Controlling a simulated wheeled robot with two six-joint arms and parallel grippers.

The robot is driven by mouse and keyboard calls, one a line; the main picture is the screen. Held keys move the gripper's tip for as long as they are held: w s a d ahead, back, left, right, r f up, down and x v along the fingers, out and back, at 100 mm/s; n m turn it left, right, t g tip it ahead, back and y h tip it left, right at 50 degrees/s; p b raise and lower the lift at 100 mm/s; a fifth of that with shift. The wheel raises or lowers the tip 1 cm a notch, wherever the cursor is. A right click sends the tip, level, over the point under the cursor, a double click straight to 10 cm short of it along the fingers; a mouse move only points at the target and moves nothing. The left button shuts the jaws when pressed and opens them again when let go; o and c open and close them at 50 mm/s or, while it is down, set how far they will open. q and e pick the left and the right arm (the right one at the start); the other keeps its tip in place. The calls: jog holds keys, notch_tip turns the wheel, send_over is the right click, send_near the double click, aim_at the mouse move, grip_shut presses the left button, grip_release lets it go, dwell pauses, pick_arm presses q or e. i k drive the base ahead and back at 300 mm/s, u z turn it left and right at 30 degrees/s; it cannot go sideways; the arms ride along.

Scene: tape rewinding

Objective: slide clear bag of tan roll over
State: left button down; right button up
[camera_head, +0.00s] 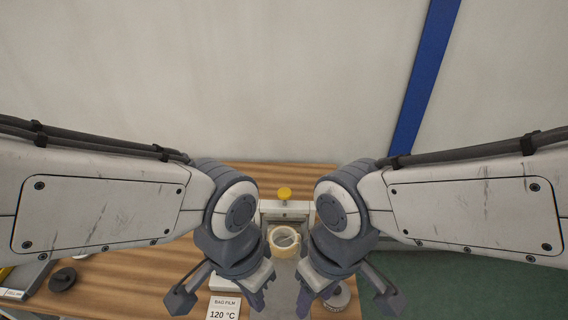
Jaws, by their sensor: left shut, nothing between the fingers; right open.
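A tan roll (284,241) with a pale ring shape stands in the middle, between my two arms, at the front of a pale machine (297,209) with a yellow knob. No clear bag can be made out around it at this size. My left gripper (259,297) is shut and empty, low in the view, left of and nearer than the roll. My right gripper (308,298) is open with nothing seen in it, right of and nearer than the roll. Both grippers are apart from the roll. My wrists hide parts of the machine's sides.
A white card (224,308) reading "BAG FILM 120 °C" lies left of my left gripper. A grey round disc (338,298) sits by my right gripper. A dark round piece (62,279) lies on the wooden table (120,285) at left. Green floor shows at right.

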aim_at(284, 238)
jog(key=u, duration=2.2)
jog(key=k, duration=0.9)
jog(key=z, duration=1.6)
jog(key=i, duration=0.5)
jog(key=z, duration=0.1)
